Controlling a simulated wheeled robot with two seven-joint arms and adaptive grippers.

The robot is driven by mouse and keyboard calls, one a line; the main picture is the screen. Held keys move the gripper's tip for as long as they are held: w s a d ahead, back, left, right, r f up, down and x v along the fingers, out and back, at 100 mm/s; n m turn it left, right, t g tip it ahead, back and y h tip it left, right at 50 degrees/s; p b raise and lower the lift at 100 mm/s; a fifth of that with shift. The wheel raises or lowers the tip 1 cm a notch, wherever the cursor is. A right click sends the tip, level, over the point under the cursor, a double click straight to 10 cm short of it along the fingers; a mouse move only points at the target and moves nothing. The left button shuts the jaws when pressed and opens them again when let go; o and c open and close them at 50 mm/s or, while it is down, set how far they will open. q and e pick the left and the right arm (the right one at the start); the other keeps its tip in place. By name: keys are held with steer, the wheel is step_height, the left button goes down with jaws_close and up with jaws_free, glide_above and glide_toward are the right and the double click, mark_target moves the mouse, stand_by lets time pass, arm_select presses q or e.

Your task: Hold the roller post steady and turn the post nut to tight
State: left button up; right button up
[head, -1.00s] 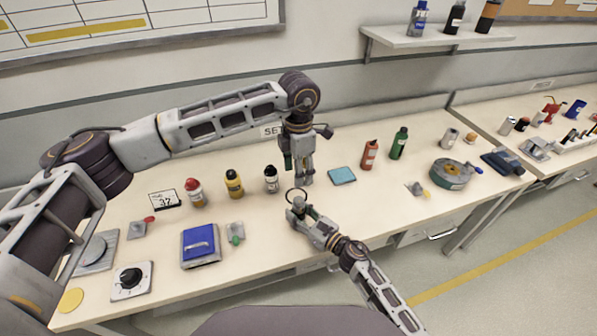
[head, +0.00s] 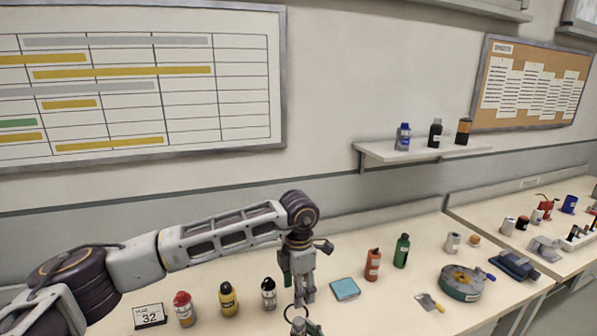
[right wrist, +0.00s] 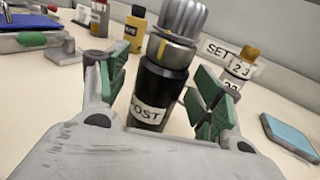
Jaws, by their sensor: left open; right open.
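The black roller post (head: 268,295) stands upright on the bench. In the right wrist view the post (right wrist: 160,92) carries a POST label and a ribbed grey nut (right wrist: 181,20) over a metal collar with a yellow mark. My right gripper (right wrist: 160,88) is open, its green-padded fingers appearing on either side of the post; I cannot tell whether they touch it. In the head view this gripper is mostly cut off by the bottom edge.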

steer(key=shift+v, duration=5.65)
steer(key=shift+d, duration=0.1)
